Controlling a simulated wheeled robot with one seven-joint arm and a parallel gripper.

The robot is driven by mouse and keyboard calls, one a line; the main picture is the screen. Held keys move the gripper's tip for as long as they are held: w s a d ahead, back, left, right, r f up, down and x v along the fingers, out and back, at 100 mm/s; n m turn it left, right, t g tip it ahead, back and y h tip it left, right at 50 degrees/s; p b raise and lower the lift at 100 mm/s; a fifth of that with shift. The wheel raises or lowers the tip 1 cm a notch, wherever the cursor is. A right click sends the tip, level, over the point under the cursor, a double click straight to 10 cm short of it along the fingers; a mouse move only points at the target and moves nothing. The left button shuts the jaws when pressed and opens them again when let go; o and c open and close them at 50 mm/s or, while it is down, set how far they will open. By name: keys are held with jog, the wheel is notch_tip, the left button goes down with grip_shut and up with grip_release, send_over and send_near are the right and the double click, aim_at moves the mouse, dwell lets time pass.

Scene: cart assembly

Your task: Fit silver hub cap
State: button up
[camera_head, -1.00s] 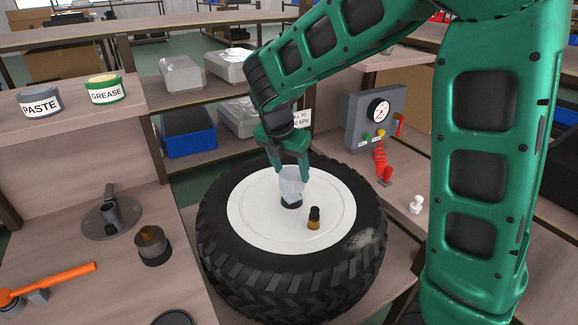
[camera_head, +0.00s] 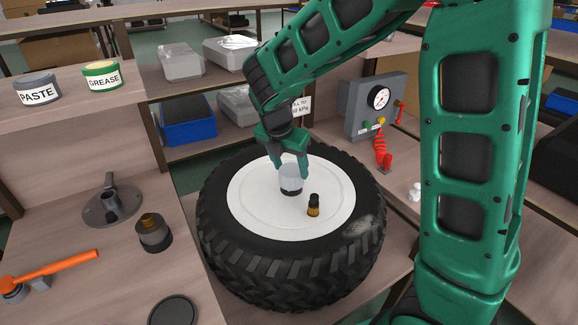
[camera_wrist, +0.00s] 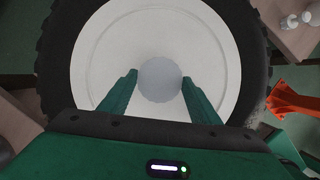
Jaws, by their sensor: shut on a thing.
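The silver hub cap (camera_head: 291,178) is a pale grey cup shape, held between the fingers of my gripper (camera_head: 291,170) at the middle of the wheel's white disc (camera_head: 250,205). Its lower end is around or right at the dark hub (camera_head: 291,192), of which a dark bit shows at the bottom. I cannot tell whether it is seated. In the wrist view the cap (camera_wrist: 160,80) is a round grey top between my gripper's two fingertips (camera_wrist: 160,82). The black tyre (camera_head: 225,245) lies flat under it.
A small amber bottle with a black top (camera_head: 313,205) stands on the disc right of the cap. A gauge box (camera_head: 372,105) with a red coiled hose (camera_head: 381,150) stands behind right.

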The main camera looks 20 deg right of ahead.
jog(key=shift+f, duration=1.35)
dwell(0.3)
jog(key=o, duration=1.1)
jog(key=shift+o, duration=0.2)
jog(key=v, duration=1)
jog(key=shift+a+r, duration=0.15)
jog(key=shift+r, duration=0.2)
jog(key=shift+s, duration=0.1)
